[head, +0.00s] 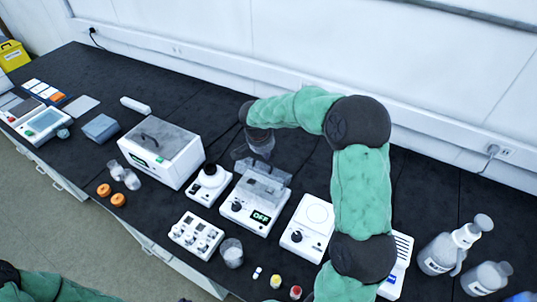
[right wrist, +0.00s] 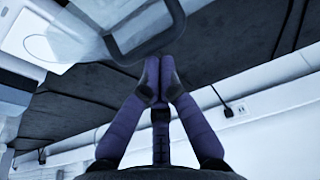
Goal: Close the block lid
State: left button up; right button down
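The block heater (head: 250,210) is a white unit with a black knob and a display reading OFF, in the middle of the bench in the head view. Its clear grey lid (head: 268,172) stands raised at the back of the unit. My right gripper (head: 258,148) is just behind the lid, partly hidden by its own wrist. In the right wrist view its purple fingers (right wrist: 160,68) are together, with nothing visible between them. The lid's grey loop handle (right wrist: 150,45) is right by the fingertips; contact cannot be told. My left gripper is outside the view.
A white lidded box (head: 160,155) and a small round-topped device (head: 208,185) stand left of the block. A flat plate device (head: 307,225) is to its right. A tube rack (head: 195,235) and beaker (head: 231,252) are in front. Bottles (head: 440,255) stand far right.

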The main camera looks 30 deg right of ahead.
aim_at(258, 173)
jog(key=shift+s+a+f+t+h+b, duration=0.25)
jog(key=shift+a+b, duration=0.35)
jog(key=shift+b, duration=0.75)
jog(key=shift+s+a+f+t+h+b, duration=0.1)
jog(key=shift+s+a+f+h+b, duration=0.35)
jog(key=shift+b, duration=0.9)
jog(key=shift+a+r, duration=0.15)
jog(key=shift+a, duration=0.25)
jog(key=a+b, duration=0.1)
jog(key=s+a+f+b, duration=0.1)
jog(key=b, duration=0.2)
jog(key=shift+s+a+f, duration=0.25)
jog(key=shift+a+f, duration=0.1)
jog(key=shift+a, duration=0.05)
jog(key=shift+s+a+f+b, duration=0.35)
jog(key=shift+a+b, duration=0.15)
jog(key=shift+b, duration=0.15)
jog(key=shift+s+a+f+b, duration=0.2)
jog(key=shift+a+f+b, duration=0.2)
jog(key=shift+b, duration=0.25)
jog(key=shift+a, duration=0.1)
